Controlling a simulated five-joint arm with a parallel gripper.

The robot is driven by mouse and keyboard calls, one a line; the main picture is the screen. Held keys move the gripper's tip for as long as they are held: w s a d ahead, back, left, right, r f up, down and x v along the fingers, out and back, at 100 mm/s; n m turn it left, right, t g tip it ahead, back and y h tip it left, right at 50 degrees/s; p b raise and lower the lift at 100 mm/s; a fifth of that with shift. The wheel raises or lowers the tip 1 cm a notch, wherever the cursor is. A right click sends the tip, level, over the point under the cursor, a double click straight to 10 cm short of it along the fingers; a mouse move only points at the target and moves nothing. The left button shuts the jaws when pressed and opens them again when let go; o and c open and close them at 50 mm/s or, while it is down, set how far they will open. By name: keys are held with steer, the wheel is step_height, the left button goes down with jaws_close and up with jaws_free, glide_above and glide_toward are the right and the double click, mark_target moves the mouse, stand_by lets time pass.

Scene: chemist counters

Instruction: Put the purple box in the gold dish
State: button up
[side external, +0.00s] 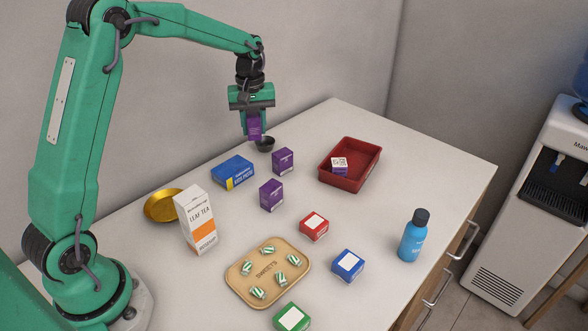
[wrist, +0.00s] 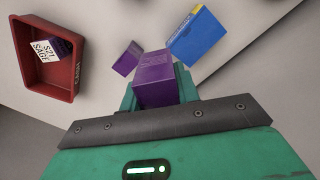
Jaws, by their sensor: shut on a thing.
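My gripper (side external: 254,136) is shut on a purple box (side external: 254,127) and holds it above the back part of the counter, near a small dark cup. The held purple box (wrist: 156,84) also shows in the wrist view, between the jaws. The gold dish (side external: 161,206) lies on the counter at the left, partly hidden behind the tea carton; the part of it I can see is empty. Two more purple boxes stand on the counter, one (side external: 283,161) near the cup and one (side external: 271,195) closer to the middle.
A blue box (side external: 232,172) lies between my gripper and the dish. The white tea carton (side external: 196,221) stands tall beside the dish. A red tray (side external: 374,178) holds a purple and white box. A sweets tray (side external: 240,290), small boxes and a blue bottle (side external: 413,240) are nearer the front.

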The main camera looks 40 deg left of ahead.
steer(key=s+a+n, duration=0.3)
steer(key=s+a, duration=0.3)
steer(key=s, duration=0.4)
steer(key=n, duration=0.4)
glide_above(169, 208)
step_height(169, 208, down, 3)
steer(key=shift+s+f, duration=0.1)
steer(key=shift+f, duration=0.05)
steer(key=shift+f, duration=2.9)
steer(key=shift+f, duration=0.1)
steer(key=shift+f, duration=2)
